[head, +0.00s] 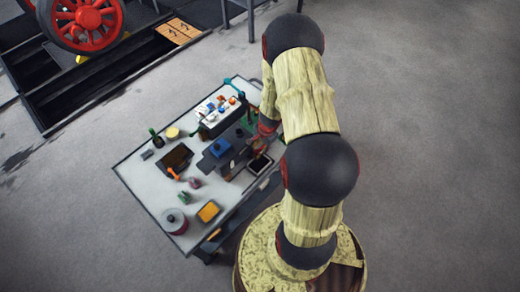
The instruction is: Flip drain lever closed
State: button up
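The bench (137,177) stands left of my arm. A white box (205,123) on it carries several small blue and orange parts. In front of it sits a dark metal fixture (214,161) with a blue block (221,147) on top. I cannot make out which part is the drain lever, or its position. A thin teal bar (235,82) shows at the bench's far end. My gripper (263,138) points down over the right side of the bench, close to the fixture. My arm partly covers it; its fingers are too small and dark to read, and contact is unclear.
A black tray (178,155), an orange-handled tool (172,174), a green bottle (156,138), a yellow tray (208,211) and a grey-and-red round can (174,221) occupy the bench's left and near parts. A pit (75,100) with a red wheel (88,18) lies upper left. Right floor is clear.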

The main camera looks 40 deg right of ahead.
jog(key=shift+w+f, duration=0.1)
jog(key=shift+f, duration=0.35)
grip_shut()
